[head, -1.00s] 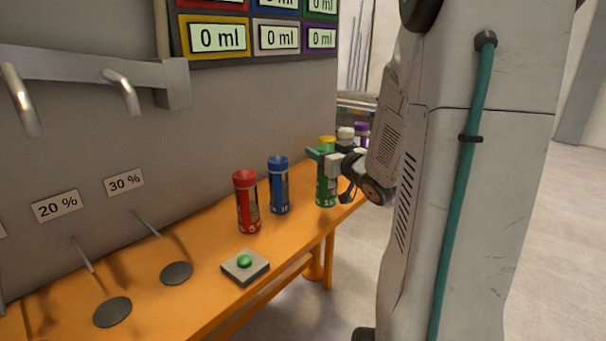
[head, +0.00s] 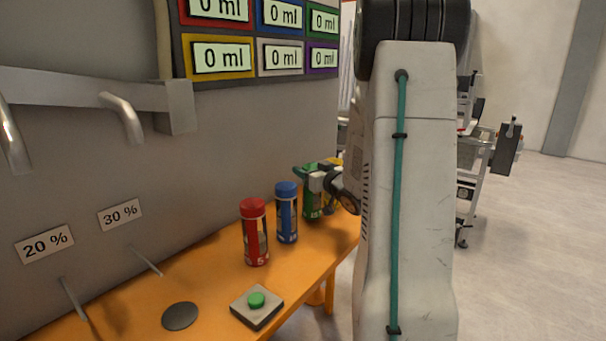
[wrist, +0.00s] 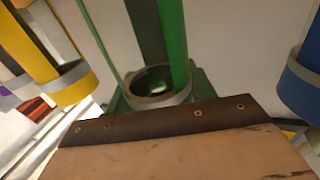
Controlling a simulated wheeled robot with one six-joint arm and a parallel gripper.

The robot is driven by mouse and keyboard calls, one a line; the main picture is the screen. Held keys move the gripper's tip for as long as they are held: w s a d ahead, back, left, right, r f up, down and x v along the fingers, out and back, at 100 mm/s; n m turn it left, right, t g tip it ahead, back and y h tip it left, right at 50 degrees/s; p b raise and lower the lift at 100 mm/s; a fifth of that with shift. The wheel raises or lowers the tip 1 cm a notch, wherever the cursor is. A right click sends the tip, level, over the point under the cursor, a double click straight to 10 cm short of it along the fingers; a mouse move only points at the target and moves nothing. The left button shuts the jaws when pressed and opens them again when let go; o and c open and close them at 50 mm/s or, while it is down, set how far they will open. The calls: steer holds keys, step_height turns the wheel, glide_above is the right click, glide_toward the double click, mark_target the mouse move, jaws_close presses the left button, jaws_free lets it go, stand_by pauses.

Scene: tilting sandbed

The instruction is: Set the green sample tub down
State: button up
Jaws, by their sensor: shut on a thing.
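The green sample tub (head: 312,205) is upright over the far part of the orange bench, just right of the blue tub. My gripper (head: 318,180) is shut on its upper part from the right. I cannot tell whether its base touches the bench. In the wrist view a green shape (wrist: 173,45) and a grey ring with a dark hollow fill the centre. The yellow tub (wrist: 45,50) is at the left there, the blue tub (wrist: 305,75) at the right. In the head view the blue tub (head: 286,212) stands upright.
A red tub (head: 254,232) stands nearer on the orange bench (head: 225,255). A grey box with a green button (head: 256,299) sits at the front. A wall display (head: 250,50) reads 0 ml throughout. My arm hides much of the right side.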

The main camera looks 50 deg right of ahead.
steer(key=shift+f, duration=0.7)
steer(key=o, duration=1.5)
steer(key=v, duration=1.2)
